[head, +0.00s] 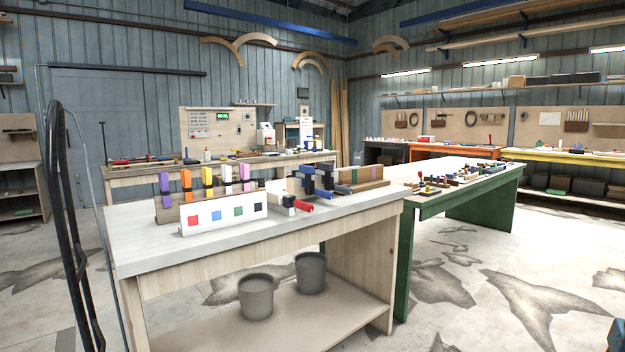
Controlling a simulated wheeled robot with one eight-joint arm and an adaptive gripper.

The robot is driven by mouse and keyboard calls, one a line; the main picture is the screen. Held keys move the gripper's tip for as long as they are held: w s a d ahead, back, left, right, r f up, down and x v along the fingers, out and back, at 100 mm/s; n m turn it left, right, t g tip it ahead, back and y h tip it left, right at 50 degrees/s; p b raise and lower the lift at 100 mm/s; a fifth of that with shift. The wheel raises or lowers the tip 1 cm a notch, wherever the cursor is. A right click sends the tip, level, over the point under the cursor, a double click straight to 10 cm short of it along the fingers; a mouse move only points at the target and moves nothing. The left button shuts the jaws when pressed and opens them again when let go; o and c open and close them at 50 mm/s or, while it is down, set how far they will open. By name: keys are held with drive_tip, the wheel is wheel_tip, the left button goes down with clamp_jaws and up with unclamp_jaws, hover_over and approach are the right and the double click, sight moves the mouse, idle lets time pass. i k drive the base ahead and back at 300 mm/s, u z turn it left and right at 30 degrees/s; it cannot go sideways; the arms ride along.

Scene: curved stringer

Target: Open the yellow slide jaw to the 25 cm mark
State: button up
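A yellow upright piece (207,175) stands in a row of coloured uprights on the near bench, between an orange one (186,181) and a pale one (226,177). It may be the yellow slide jaw, but it is too small to be sure. No scale or 25 cm mark can be read. A white panel (225,216) with coloured squares stands in front of the row and hides its lower part.
The near bench (130,245) has bare top at its left and front edge. Dark clamps (318,180) and a wooden block crowd its right end. Two grey buckets (256,297) stand on its lower shelf. A green-legged table (470,195) adjoins at right. Floor is open at right.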

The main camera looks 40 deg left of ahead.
sight(260, 180)
drive_tip(key=z, duration=0.75)
drive_tip(key=k, duration=0.6)
drive_tip(key=u, duration=2.15)
drive_tip(key=i, duration=1)
